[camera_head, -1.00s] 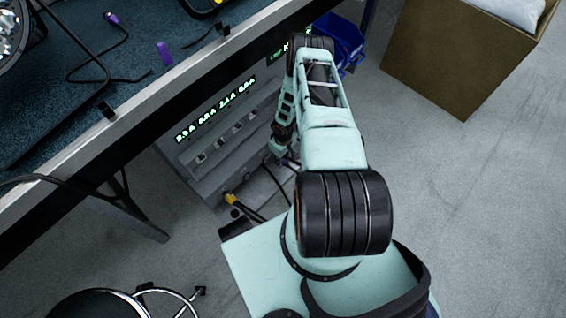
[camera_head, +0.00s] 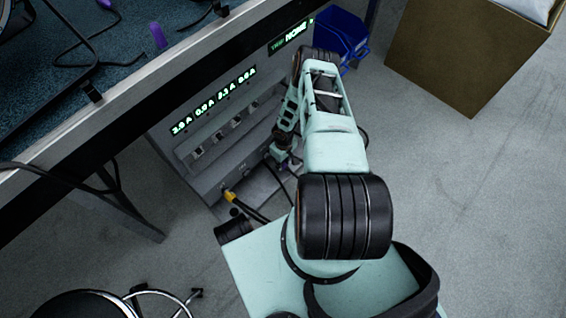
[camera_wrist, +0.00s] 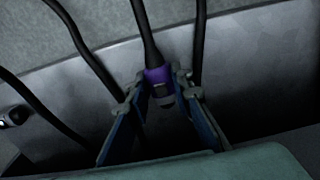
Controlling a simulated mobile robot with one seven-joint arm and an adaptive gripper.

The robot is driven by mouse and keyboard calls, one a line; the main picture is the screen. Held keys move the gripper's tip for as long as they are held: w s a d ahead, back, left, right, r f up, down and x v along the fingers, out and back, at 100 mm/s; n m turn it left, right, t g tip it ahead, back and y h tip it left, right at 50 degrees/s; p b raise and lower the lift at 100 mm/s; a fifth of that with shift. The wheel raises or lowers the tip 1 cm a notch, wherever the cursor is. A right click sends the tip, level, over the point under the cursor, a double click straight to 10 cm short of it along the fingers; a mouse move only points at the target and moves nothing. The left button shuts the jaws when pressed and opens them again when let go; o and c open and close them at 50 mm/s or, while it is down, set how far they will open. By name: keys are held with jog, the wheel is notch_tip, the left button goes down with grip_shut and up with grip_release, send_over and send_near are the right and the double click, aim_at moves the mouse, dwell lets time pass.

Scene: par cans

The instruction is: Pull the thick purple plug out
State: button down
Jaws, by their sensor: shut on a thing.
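The thick purple plug (camera_wrist: 158,76) is between my fingertips in the wrist view, with its black cable running up. A grey nose shows below its purple body. My gripper (camera_wrist: 158,90) is shut on it, one blue-grey finger on each side. In the head view my gripper (camera_head: 284,157) is low by the right side of the grey power unit (camera_head: 206,174), with a bit of purple at its tips.
A yellow plug (camera_head: 230,197) with a black cable sits low on the unit, left of my gripper. Other black cables (camera_wrist: 86,62) hang beside my fingers. The bench edge (camera_head: 150,85) overhangs the unit. A blue bin (camera_head: 341,38) and cardboard box (camera_head: 465,55) stand behind; floor at right is clear.

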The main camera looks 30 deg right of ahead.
jog(key=shift+f, duration=0.3)
jog(key=c, duration=1.6)
grip_release()
notch_tip(320, 180, up, 12)
jog(key=shift+s+r, duration=0.1)
